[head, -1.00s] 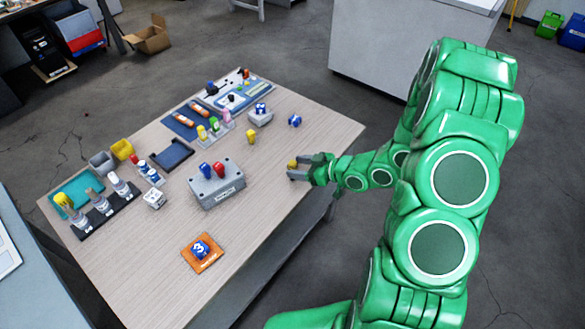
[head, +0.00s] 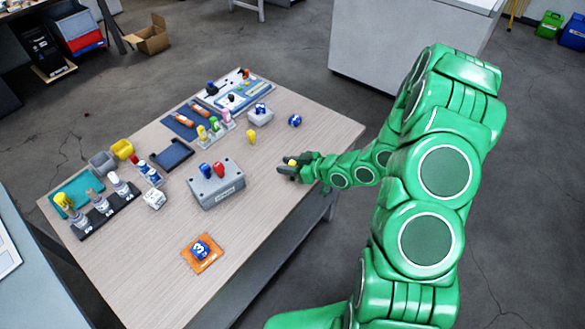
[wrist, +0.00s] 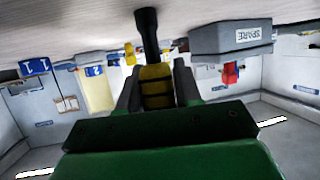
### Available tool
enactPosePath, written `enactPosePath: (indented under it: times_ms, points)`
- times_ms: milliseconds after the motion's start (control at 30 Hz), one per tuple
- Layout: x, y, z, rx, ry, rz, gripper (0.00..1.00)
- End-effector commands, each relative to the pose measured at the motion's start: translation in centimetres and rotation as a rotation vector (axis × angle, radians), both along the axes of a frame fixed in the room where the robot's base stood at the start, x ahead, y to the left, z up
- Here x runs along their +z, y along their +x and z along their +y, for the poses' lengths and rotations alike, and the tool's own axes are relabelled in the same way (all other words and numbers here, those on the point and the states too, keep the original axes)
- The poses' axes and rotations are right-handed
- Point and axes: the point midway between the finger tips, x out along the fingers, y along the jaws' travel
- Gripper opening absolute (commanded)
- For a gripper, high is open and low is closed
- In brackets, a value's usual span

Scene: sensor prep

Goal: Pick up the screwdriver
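The screwdriver, with a yellow handle banded in black, shows in the wrist view (wrist: 156,88) between the two fingers, its black end pointing up the picture. In the head view only a small yellow part of it (head: 291,161) shows at my gripper. My gripper (head: 287,172) is over the right side of the wooden table. In the wrist view my gripper (wrist: 158,85) has a dark finger close against each side of the handle, with no clear gap, so it looks shut on it. The fingertips are partly hidden behind the handle.
The table (head: 265,215) is bare around my gripper. A grey box (head: 215,185) with blue and red knobs stands to the left. A small yellow piece (head: 252,136) stands beyond. An orange tile with a blue block (head: 201,249) lies nearer the front.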

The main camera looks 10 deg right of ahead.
Motion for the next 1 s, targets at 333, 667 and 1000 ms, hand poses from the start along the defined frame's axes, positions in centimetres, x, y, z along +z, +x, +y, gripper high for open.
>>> enactPosePath:
  times_ms: [333, 667, 1000]
  points:
    - [0.0, 0.0, 0.0, 0.000, 0.000, 0.000, 0.01]
    - [1.1, 0.1, 0.0, -0.001, 0.000, -0.002, 0.01]
    - [5.2, 0.1, -0.1, -0.001, 0.000, -0.004, 0.01]
